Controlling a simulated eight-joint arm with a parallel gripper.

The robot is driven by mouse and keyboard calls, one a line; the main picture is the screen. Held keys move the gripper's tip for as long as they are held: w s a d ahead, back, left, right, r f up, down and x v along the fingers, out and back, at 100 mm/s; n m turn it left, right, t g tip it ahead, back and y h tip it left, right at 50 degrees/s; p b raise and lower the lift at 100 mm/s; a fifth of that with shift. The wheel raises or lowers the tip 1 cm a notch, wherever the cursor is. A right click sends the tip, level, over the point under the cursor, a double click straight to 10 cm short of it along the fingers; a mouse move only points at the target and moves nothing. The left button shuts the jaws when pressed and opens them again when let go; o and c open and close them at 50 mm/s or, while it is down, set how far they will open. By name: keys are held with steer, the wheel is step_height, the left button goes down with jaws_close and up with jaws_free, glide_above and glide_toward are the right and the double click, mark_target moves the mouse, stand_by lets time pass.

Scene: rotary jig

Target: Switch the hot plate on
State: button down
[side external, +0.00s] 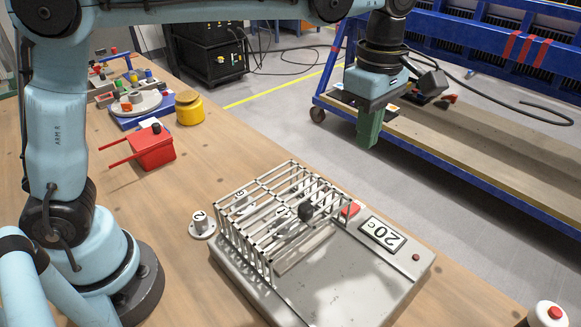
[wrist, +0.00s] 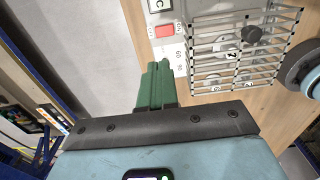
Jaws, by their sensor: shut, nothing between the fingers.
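The hot plate (side external: 345,282) is a grey box on the wooden table, with a wire cage (side external: 262,240) over one side. A display (side external: 382,234) reads "20c". A red button or switch (side external: 350,209) sits between the cage and the display; it also shows in the wrist view (wrist: 165,30). Whether it is pressed cannot be told. A black knob (side external: 306,212) stands at the cage. My gripper (side external: 368,143) has green fingers, shut and empty, pointing down, well above and beyond the plate's far edge. In the wrist view the fingers (wrist: 157,68) appear below the red switch, apart from it.
A numbered metal weight (side external: 201,225) stands beside the plate. A red box with rods (side external: 151,149), a yellow pot (side external: 190,108) and a round jig (side external: 136,103) are farther back. A white button post (side external: 547,314) is front right. Air around my gripper is clear.

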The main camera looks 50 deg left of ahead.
mark_target(353, 205)
step_height(353, 205, down, 14)
stand_by(0.6)
steer(key=shift+f, duration=0.2)
stand_by(0.3)
steer(key=shift+s+r, duration=0.2)
steer(key=shift+s, duration=0.55)
step_height(353, 205, up, 14)
steer(key=s, duration=0.2)
steer(key=shift+s, duration=0.2)
steer(key=shift+a, duration=0.1)
stand_by(0.4)
